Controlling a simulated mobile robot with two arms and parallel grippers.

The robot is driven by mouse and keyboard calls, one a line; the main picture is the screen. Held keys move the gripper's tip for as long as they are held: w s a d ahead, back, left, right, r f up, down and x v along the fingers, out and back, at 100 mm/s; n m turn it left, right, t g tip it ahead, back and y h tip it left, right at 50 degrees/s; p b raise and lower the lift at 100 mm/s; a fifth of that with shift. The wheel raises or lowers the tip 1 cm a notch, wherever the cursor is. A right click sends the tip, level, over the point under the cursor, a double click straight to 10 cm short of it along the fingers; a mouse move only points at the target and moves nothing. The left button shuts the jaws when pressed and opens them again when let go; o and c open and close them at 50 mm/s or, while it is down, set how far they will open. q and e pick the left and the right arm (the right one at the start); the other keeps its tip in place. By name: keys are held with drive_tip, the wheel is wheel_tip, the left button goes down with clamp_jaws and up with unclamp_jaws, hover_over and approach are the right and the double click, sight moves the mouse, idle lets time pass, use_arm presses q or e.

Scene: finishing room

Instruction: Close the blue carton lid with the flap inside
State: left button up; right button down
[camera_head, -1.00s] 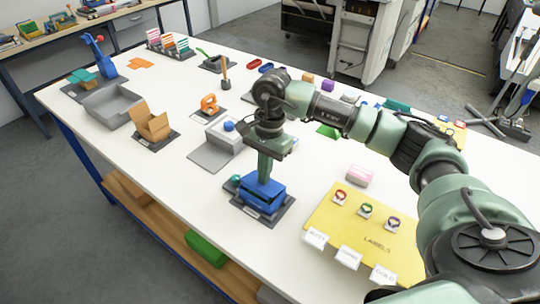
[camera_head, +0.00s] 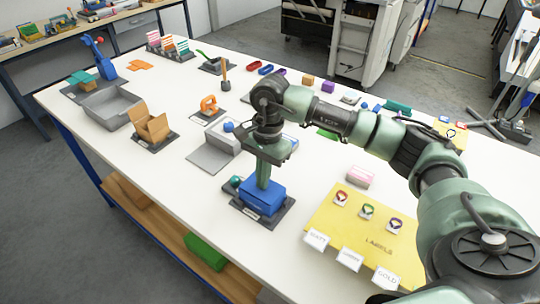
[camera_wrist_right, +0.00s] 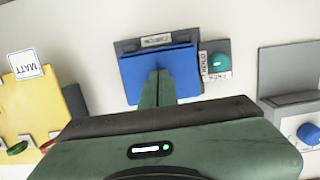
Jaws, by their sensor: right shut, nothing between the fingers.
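The blue carton (camera_head: 262,195) stands on a dark grey mat (camera_head: 275,217) near the front of the white table. Its blue lid (camera_wrist_right: 183,76) lies down flat across the top in the right wrist view. I cannot see the flap; no part of it shows outside the lid. My right gripper (camera_head: 263,184) is shut and empty, pointing straight down with its fingertips at the lid's top. In the right wrist view the shut fingers (camera_wrist_right: 159,76) are over the middle of the lid. My left gripper is in neither view.
A teal knob (camera_wrist_right: 218,62) sits on a plate beside the carton. A yellow labels board (camera_head: 335,230) lies to the right. A grey box (camera_head: 212,155), a brown open carton (camera_head: 150,125) and a grey tray (camera_head: 105,107) stand to the left.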

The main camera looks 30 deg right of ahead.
drive_tip(key=shift+r, duration=0.1)
wheel_tip(320, 180, up, 10)
drive_tip(key=p, duration=0.4)
drive_tip(key=shift+p, duration=0.4)
idle(0.5)
idle(0.4)
